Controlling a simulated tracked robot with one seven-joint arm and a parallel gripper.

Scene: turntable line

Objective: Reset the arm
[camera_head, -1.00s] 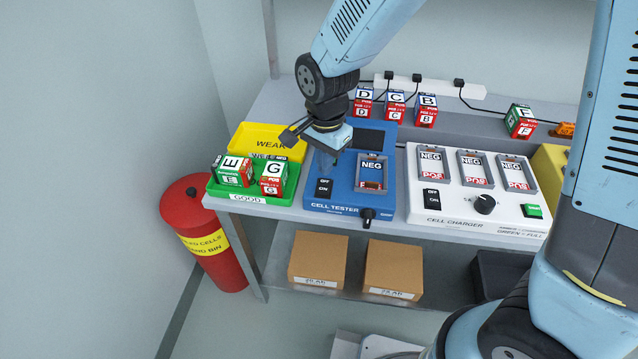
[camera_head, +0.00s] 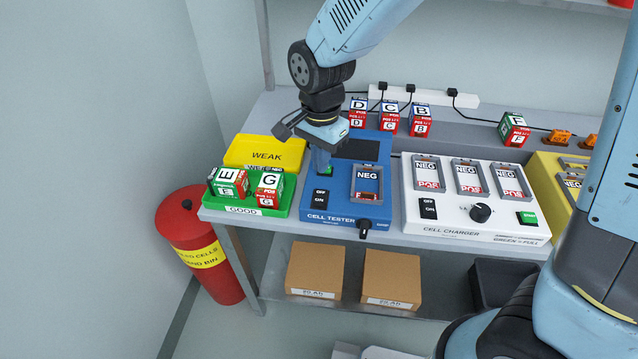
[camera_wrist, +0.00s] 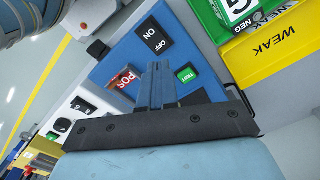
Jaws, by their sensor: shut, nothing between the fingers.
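My gripper (camera_head: 323,160) is over the left part of the blue cell tester (camera_head: 338,216), close to its green TEST button (camera_head: 328,172). In the wrist view the fingers (camera_wrist: 158,84) are shut with nothing between them, beside the green TEST button (camera_wrist: 187,75). I cannot tell whether the fingertips touch the tester. My forearm comes down from the top of the head view. The tester's slot (camera_head: 367,184) is marked NEG and POS and looks empty.
Cells E (camera_head: 230,181) and G (camera_head: 268,189) stand in the green GOOD tray (camera_head: 244,210), left of the tester. The yellow WEAK tray (camera_head: 264,154) is behind. The white charger (camera_head: 470,222) is to the right. Cells D, C and B stand behind. A red bin (camera_head: 203,250) is at the left.

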